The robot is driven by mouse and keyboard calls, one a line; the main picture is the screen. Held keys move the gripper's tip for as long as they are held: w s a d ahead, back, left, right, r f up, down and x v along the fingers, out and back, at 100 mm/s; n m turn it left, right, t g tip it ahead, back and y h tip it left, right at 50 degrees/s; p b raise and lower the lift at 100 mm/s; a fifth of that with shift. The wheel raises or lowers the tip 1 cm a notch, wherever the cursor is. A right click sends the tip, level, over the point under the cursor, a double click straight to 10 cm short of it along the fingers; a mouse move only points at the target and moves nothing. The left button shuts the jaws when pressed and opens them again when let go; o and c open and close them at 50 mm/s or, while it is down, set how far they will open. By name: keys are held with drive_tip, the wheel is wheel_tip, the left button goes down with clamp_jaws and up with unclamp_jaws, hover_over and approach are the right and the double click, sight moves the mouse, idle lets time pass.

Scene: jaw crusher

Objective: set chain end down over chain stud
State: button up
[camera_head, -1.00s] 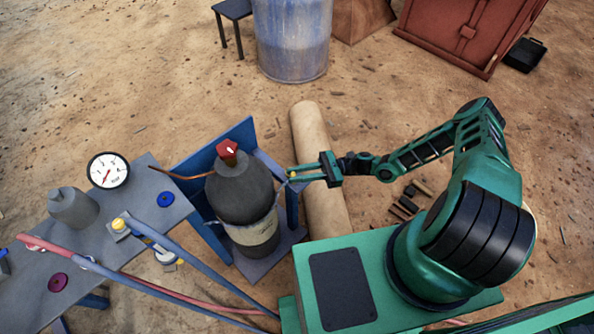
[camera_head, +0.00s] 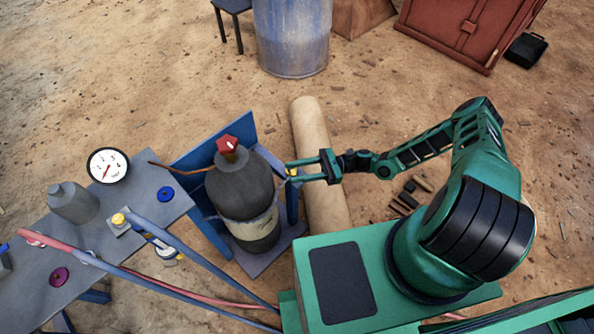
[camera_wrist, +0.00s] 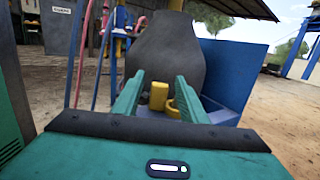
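My gripper (camera_head: 289,172) is at the right side of a dark gas cylinder (camera_head: 246,190) with a red-topped valve. Its two green fingers are apart, and they also show in the wrist view (camera_wrist: 160,82). Beyond and between them is an upright yellow post (camera_wrist: 158,96), likely the chain stud. A smaller yellow piece (camera_wrist: 173,108) is close against its lower right, possibly the chain end; I cannot tell whether it is around the post or beside it. A bit of yellow (camera_head: 292,171) shows between the fingers in the head view. No chain links are clear.
The cylinder stands in a blue stand (camera_head: 235,135). To the left is a grey bench (camera_head: 105,235) with a gauge (camera_head: 107,166). A tan log-like roll (camera_head: 322,185) lies under my forearm. A blue drum (camera_head: 292,40) is farther back.

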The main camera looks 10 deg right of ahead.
drive_tip(key=d+f, duration=0.1)
drive_tip(key=d, duration=0.9)
drive_tip(key=shift+w+d, duration=0.4)
drive_tip(key=shift+w, duration=0.05)
drive_tip(key=s+d+r+n+g+h, duration=0.1)
drive_tip(key=s+d+r+n+h, duration=0.15)
drive_tip(key=d+r+h, duration=0.5)
drive_tip(key=s+d+r+n+g+h, duration=0.1)
drive_tip(key=s+d+r+n+h, duration=0.3)
drive_tip(key=r, duration=0.6)
drive_tip(key=s+d+r+n+g+h, duration=0.1)
drive_tip(key=d+r+n+g+h, duration=0.15)
drive_tip(key=d+r, duration=0.55)
drive_tip(key=s+r+n+t+h, duration=0.1)
drive_tip(key=s+r+t+h, duration=0.4)
drive_tip(key=s+r, duration=1.2)
drive_tip(key=shift+r+n+t, duration=0.4)
drive_tip(key=shift+r+t, duration=0.05)
drive_tip(key=shift+r, duration=0.3)
